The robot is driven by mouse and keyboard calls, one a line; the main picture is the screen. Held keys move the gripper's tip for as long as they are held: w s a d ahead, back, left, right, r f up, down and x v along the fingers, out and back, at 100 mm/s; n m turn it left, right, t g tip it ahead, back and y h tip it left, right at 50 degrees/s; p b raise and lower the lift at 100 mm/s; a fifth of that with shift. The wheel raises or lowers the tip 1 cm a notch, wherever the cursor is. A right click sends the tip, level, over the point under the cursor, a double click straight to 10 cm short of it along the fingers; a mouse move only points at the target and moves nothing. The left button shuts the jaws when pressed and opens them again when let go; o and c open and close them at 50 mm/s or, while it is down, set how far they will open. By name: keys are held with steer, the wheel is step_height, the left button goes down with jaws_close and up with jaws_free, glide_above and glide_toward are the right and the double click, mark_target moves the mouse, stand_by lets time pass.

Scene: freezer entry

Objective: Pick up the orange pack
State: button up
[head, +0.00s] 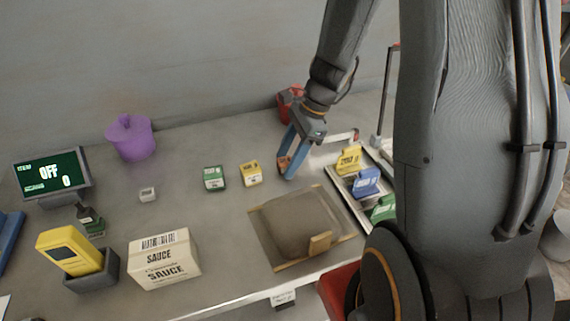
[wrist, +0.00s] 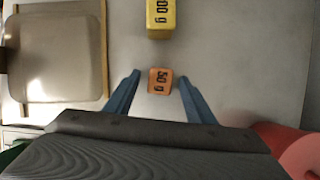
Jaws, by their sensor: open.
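The orange pack (wrist: 160,83) is a small block marked "50 g" on the grey counter. In the wrist view it lies between the tips of the two blue fingers of my gripper (wrist: 160,77), with a gap on each side. My gripper is open and points down at it. In the head view my gripper (head: 287,168) is low over the counter, and a bit of the orange pack (head: 283,162) shows by the fingers, partly hidden by them.
A yellow pack (head: 251,174) and a green pack (head: 214,179) stand to the left. A tan board (head: 301,224) lies in front. A tray with yellow, blue and green tagged pieces (head: 366,184) is to the right. A red object (head: 288,99) stands behind my gripper.

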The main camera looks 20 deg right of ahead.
steer(key=shift+c, duration=0.4)
steer(key=c, duration=1)
steer(key=shift+c, duration=0.2)
steer(key=shift+r, duration=0.15)
